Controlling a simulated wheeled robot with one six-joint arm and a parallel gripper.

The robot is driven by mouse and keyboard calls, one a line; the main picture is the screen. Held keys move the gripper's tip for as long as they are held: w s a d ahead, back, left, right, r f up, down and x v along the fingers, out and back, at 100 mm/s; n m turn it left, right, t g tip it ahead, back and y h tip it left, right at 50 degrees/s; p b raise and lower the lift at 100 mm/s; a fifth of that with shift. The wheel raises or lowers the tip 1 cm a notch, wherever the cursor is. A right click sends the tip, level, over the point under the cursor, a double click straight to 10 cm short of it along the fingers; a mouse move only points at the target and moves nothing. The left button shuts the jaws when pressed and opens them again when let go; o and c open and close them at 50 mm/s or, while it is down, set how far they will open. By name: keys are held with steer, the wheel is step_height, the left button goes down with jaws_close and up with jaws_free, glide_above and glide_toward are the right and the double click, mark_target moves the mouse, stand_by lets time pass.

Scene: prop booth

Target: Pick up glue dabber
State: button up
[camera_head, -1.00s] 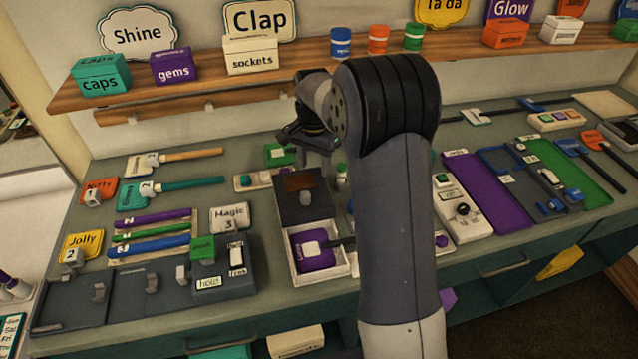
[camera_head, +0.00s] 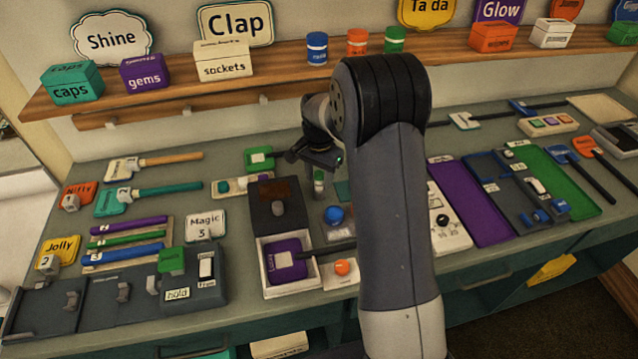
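No label reading glue dabber is legible. A small upright bottle with a green cap (camera_head: 319,182) stands on the bench, close under my gripper (camera_head: 316,160); it may be the dabber, but I cannot be sure. My gripper points down above the bench, partly behind my own forearm. Its fingers are small and dark, and I cannot tell whether they are open or shut. I see nothing held in it. A round blue knob-like thing (camera_head: 335,214) and an orange-topped piece (camera_head: 342,268) lie nearer to me, beside my arm.
An open box (camera_head: 266,290) holds a purple item with a dark handle. Left are colored rods (camera_head: 127,227) and paddles (camera_head: 130,198); right are a purple panel (camera_head: 468,205) and a green panel (camera_head: 560,180). A wooden shelf (camera_head: 215,88) runs behind. My forearm hides the bench's middle.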

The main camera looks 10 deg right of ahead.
jaws_close()
steer(key=shift+r, duration=0.15)
step_height(320, 180, up, 10)
steer(key=shift+f+b, duration=0.1)
steer(key=shift+b, duration=0.6)
